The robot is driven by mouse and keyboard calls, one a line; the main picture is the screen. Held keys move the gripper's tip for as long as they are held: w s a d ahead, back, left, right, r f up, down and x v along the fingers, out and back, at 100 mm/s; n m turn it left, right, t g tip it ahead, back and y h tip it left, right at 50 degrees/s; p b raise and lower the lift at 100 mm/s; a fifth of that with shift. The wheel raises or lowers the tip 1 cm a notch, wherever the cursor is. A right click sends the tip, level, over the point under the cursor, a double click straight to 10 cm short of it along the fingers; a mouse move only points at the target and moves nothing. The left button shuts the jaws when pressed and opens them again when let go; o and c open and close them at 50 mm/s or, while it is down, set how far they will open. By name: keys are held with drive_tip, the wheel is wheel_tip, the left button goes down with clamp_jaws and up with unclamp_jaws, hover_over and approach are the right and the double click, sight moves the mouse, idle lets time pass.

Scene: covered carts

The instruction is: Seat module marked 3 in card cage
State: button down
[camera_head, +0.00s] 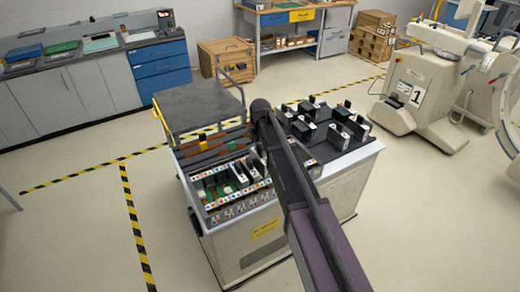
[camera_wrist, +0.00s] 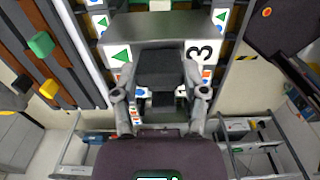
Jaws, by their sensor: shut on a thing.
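The module marked 3 (camera_wrist: 180,27) shows in the wrist view as a grey block with a white label, a sideways 3 and a green triangle. My gripper (camera_wrist: 159,95) is shut on its black handle (camera_wrist: 160,70), with one finger on each side. The card cage (camera_head: 213,205) is on the left part of the cart in the head view, with several slots and a row of coloured marks along its front. My arm hides my gripper and the held module there. I cannot tell how deep the module sits.
Several black-and-white modules (camera_head: 338,136) stand on the cart's right top. A dark raised cover (camera_head: 197,104) is at the cart's back left. Dark rails with a green block (camera_wrist: 41,44) and a yellow block (camera_wrist: 49,89) lie left of the module in the wrist view. Floor around the cart is clear.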

sight(260, 155)
drive_tip(key=shift+f+b, duration=1.5)
drive_tip(key=shift+f, duration=0.35)
drive_tip(key=shift+c, duration=0.2)
unclamp_jaws()
drive_tip(key=shift+r, duration=0.15)
